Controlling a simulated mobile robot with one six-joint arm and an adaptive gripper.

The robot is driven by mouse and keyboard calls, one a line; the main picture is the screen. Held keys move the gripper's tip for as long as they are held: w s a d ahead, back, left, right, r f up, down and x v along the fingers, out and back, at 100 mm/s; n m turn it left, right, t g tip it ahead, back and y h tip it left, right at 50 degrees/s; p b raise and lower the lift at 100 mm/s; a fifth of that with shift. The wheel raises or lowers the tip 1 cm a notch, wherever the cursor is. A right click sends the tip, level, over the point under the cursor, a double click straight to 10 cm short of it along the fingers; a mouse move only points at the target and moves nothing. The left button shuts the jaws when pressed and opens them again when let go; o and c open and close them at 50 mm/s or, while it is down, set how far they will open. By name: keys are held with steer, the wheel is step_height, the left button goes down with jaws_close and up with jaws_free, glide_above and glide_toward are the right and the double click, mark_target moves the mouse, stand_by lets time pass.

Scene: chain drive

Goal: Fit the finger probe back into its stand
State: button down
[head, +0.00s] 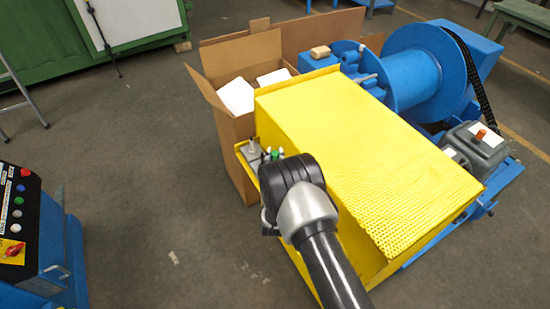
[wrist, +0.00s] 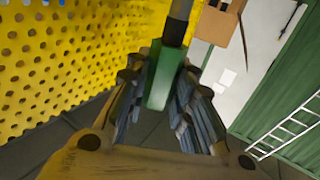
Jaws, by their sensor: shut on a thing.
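The finger probe (wrist: 163,82), a green block-like grip with a dark grey shaft, is between the fingers of my gripper (wrist: 161,100) in the wrist view. My gripper is shut on the green part, and the shaft runs up out of the frame. In the head view a bit of the probe's green (head: 275,153) shows just past my dark wrist, which hides most of the fingers. A small grey fitting (head: 252,149), which may be the stand, sits on a yellow ledge (head: 241,157) left of my gripper. Its opening cannot be made out.
A large yellow perforated guard (head: 350,150) stands right of my gripper; its holed side (wrist: 50,55) is close in the wrist view. An open cardboard box (head: 215,97) with white items stands behind the ledge. A blue drum (head: 412,67) and chain are beyond.

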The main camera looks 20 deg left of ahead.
steer(key=shift+f+b, duration=2.05)
steer(key=shift+f, duration=0.4)
steer(key=shift+b, duration=0.65)
steer(key=shift+f+b, duration=1.5)
steer(key=shift+f, duration=0.55)
steer(key=c, duration=1.3)
jaws_free()
step_height(320, 180, up, 10)
